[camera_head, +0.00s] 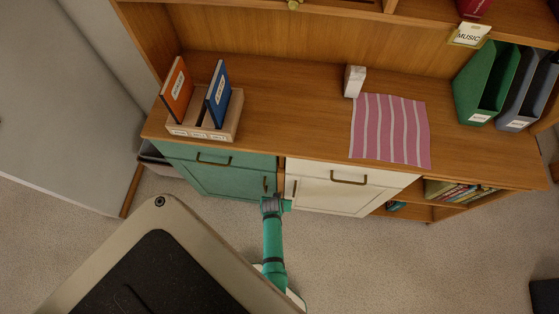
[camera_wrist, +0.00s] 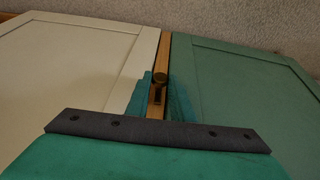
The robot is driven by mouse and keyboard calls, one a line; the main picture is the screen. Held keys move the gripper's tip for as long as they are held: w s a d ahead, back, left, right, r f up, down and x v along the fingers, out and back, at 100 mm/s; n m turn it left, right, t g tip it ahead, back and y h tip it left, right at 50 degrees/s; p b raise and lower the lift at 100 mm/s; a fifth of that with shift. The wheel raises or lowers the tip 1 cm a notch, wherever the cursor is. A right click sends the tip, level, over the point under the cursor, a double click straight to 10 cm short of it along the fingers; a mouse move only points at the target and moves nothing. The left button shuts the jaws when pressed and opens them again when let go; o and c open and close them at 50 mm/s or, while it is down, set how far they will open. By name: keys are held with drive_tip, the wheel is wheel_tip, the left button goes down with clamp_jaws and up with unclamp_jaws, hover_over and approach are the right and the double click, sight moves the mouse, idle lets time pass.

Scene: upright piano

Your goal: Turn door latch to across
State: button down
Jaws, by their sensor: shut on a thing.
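A small brass-coloured latch (camera_wrist: 160,78) with a round end sits at the seam between two cabinet doors. In the wrist view the green door (camera_wrist: 235,80) is on the right and the cream door (camera_wrist: 75,75) on the left. The head view shows the green door (camera_head: 222,181) on the left and the cream door (camera_head: 325,197) on the right. My teal gripper (camera_wrist: 160,98) is at the seam, its fingers shut on the latch. The latch's lower part is partly hidden between them. In the head view my gripper (camera_head: 287,205) hides the latch.
A brass handle (camera_head: 265,184) on the green door and another (camera_head: 294,188) on the cream door are close to my gripper. Drawers with brass pulls (camera_head: 349,179) sit above the doors. Open shelves with books (camera_head: 460,193) are to the right.

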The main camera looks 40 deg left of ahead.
drive_tip(key=shift+a+n+t+h, duration=0.2)
drive_tip(key=shift+n+t+h, duration=0.1)
drive_tip(key=shift+t+h, duration=0.5)
drive_tip(key=c, duration=1.6)
unclamp_jaws()
drive_tip(key=shift+o, duration=0.2)
drive_tip(key=shift+s, duration=0.1)
drive_tip(key=shift+s, duration=0.15)
drive_tip(key=v, duration=1)
drive_tip(key=shift+a+r, duration=0.2)
drive_tip(key=shift+r, duration=0.2)
